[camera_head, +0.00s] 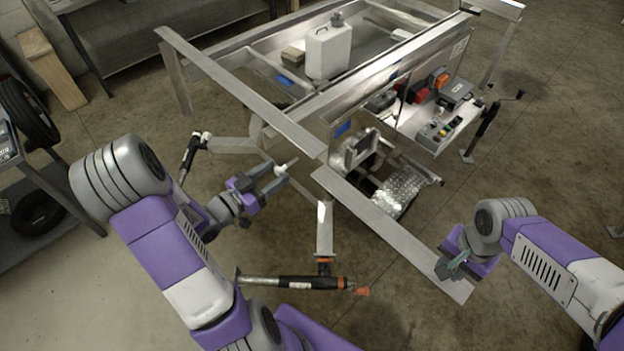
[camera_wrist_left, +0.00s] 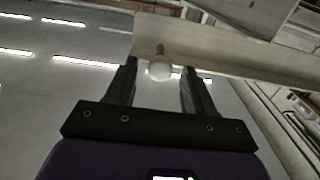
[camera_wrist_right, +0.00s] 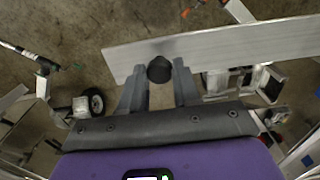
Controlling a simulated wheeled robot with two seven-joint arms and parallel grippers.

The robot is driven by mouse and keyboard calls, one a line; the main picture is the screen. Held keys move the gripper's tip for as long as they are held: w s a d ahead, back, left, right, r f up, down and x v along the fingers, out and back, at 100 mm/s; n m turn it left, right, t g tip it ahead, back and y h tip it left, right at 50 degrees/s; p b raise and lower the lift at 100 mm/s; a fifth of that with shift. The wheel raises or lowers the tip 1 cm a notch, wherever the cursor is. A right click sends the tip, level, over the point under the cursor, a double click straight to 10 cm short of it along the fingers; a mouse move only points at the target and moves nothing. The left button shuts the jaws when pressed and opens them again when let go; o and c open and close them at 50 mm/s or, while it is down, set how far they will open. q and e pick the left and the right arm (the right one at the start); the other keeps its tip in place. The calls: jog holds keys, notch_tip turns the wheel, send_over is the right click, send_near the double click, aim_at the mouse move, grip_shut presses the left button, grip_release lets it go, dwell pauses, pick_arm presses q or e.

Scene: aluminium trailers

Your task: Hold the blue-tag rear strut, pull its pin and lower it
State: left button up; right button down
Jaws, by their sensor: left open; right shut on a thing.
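A long flat aluminium bar (camera_head: 385,225) slants from the trailer frame toward the lower right; I take it for the rear strut. A blue tag (camera_head: 344,129) is on the trailer frame near its upper end. My right gripper (camera_head: 455,262) is shut at the bar's lower end; in the right wrist view it holds a dark round knob (camera_wrist_right: 160,69) against the bar (camera_wrist_right: 230,50). My left gripper (camera_head: 272,180) is open. A white-headed pin (camera_head: 288,163) is at its fingertips; in the left wrist view the pin's head (camera_wrist_left: 160,71) sits between the fingers, under a beam (camera_wrist_left: 230,52).
The trailer frame (camera_head: 215,72) carries a white canister (camera_head: 328,50) and a side panel with switches (camera_head: 437,130). A shelf with tyres (camera_head: 25,110) is at far left.

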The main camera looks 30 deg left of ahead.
pick_arm(q)
jog(key=v, duration=0.8)
jog(key=shift+s, duration=0.35)
